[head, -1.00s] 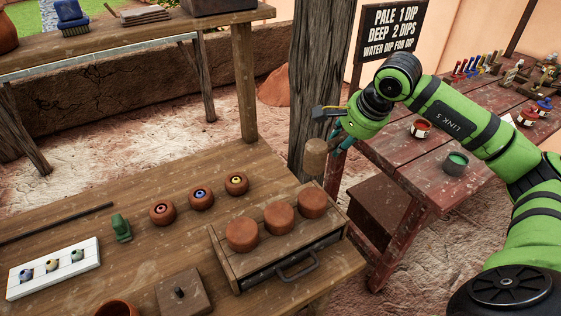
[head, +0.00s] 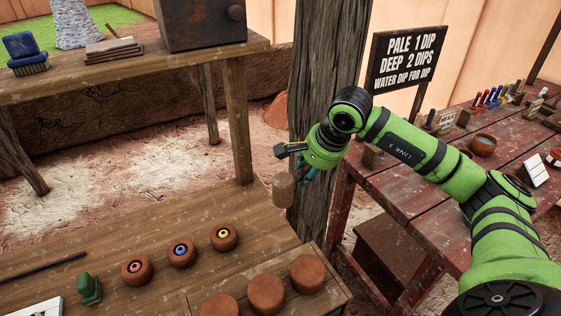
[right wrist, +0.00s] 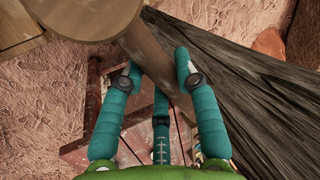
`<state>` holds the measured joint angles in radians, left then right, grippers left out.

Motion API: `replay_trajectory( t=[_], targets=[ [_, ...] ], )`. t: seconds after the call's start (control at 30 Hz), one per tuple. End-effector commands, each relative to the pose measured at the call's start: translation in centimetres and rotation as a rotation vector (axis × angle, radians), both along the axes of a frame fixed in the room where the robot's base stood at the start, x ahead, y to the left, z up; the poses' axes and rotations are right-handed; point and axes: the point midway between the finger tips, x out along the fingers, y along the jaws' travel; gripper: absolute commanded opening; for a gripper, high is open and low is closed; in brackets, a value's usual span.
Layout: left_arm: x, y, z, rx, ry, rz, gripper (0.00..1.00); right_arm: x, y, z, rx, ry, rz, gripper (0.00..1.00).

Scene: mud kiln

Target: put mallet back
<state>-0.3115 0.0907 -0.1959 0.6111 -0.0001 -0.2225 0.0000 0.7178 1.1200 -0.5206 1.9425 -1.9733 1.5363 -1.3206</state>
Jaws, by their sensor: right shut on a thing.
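The wooden mallet (head: 283,190) is in my right gripper (head: 303,173), in the middle of the head view. The gripper's teal fingers are shut on its handle, and the pale cylindrical head hangs at the left of them, above the gap between the tables. In the right wrist view the handle (right wrist: 154,52) runs between the fingers of the gripper (right wrist: 160,85), with the mallet head (right wrist: 85,12) at the top. The handle's far end is hidden. My left gripper is not in view.
A wooden post (head: 326,90) stands right behind the mallet. A red table (head: 400,178) is at right. A back shelf (head: 150,72) holds a brush (head: 24,52) and a dark box (head: 205,24).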

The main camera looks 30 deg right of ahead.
Motion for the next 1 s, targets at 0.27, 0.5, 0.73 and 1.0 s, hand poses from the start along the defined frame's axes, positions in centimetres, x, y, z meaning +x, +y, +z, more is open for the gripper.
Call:
replay_trajectory(
  t=[0.27, 0.5, 0.73, 1.0],
  targets=[
    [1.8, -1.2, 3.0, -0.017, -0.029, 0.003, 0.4, 7.1, 1.5, 0.4, 0.005, -0.002, 0.0, 0.0],
    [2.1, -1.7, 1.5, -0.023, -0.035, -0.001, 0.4, 9.2, 1.5, -2.2, -0.002, 0.0, 0.001, 0.0],
    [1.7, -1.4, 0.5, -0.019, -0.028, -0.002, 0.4, 9.2, 1.5, -3.8, 0.0, -0.001, 0.0, 0.0],
    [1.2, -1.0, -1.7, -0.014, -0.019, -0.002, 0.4, 9.2, 1.5, -7.3, 0.0, -0.002, 0.0, 0.0]
  ],
)
